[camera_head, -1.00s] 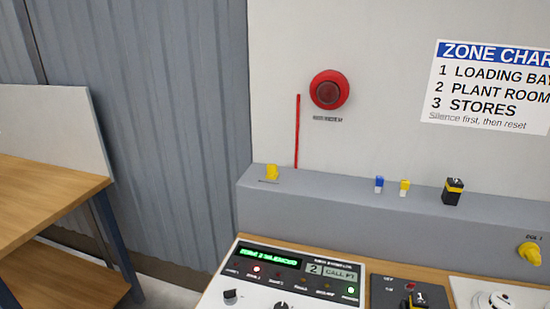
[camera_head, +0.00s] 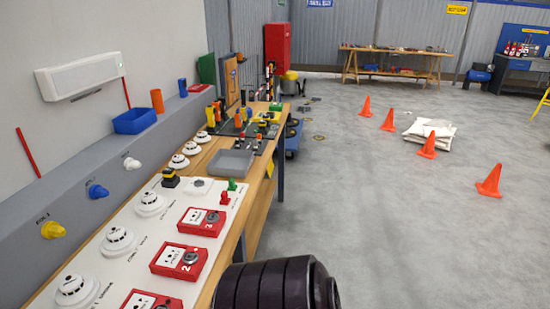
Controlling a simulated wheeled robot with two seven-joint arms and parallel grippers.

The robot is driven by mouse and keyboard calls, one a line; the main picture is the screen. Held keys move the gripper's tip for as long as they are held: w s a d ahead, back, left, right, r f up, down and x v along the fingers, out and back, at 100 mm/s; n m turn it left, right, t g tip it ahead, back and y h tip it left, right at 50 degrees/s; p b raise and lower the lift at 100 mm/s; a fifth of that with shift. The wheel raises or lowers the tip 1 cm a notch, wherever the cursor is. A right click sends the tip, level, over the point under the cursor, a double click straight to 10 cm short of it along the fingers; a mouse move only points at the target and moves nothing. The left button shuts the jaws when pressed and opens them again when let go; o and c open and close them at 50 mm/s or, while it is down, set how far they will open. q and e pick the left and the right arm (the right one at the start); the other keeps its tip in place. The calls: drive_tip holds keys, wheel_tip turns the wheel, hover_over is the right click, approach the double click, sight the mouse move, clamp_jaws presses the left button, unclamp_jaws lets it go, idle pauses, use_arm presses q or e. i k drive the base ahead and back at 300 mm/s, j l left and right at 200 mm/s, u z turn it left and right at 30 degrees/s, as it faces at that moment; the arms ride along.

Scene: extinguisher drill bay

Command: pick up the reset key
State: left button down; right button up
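I cannot single out the reset key in this view. A small black and yellow block (camera_head: 170,178) stands at the back left of the white detector board (camera_head: 135,222). Red call points (camera_head: 200,221) with white faces and dark round parts sit along the board's right side; the nearest is cut by the bottom edge. A black ribbed part of my own arm rises at the bottom middle. Neither gripper shows.
A grey tray (camera_head: 231,163) lies beyond the board, with several coloured tools behind it. A blue bin (camera_head: 134,120) and an orange cup (camera_head: 157,101) stand on the wall ledge. Orange cones (camera_head: 427,146) and white sacks (camera_head: 430,132) occupy the floor to the right, otherwise largely clear.

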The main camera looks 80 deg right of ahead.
sight(225, 195)
drive_tip(key=z, duration=2.3)
